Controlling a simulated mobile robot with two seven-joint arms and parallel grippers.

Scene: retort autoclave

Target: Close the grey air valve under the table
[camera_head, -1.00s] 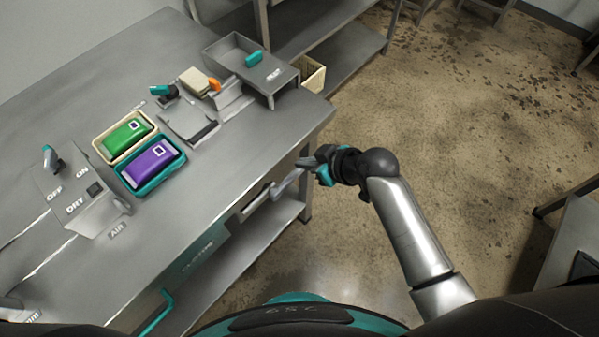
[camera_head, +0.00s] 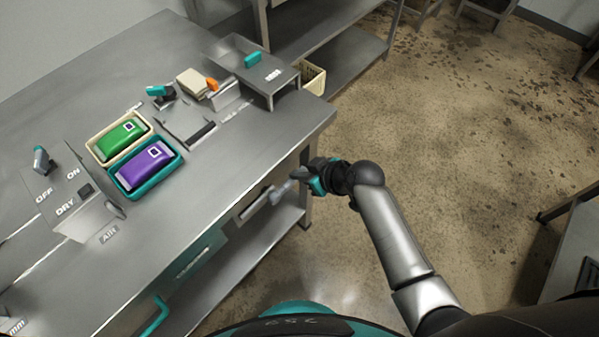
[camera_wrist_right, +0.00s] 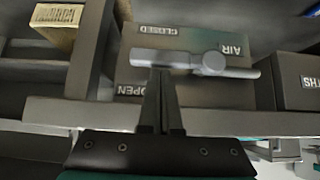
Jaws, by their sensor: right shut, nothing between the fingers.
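The grey air valve shows in the right wrist view as a grey bar handle (camera_wrist_right: 180,61) with a round hub, on a dark panel marked AIR and OPEN; a third word is too blurred to read surely. The bar lies along the panel, roughly level in that view. In the head view the grey handle (camera_head: 278,191) shows small below the table's front edge. My right gripper (camera_head: 301,176) is beside it. In the right wrist view its shut, empty fingers (camera_wrist_right: 160,76) overlap the bar left of the hub; whether they touch is unclear. My left gripper is out of view.
The metal table (camera_head: 245,150) carries a green pouch (camera_head: 121,137) and a purple pouch (camera_head: 147,169) in trays, and several switches. A lower shelf (camera_head: 240,262) runs beneath. A teal handle (camera_head: 152,318) sticks out at the front.

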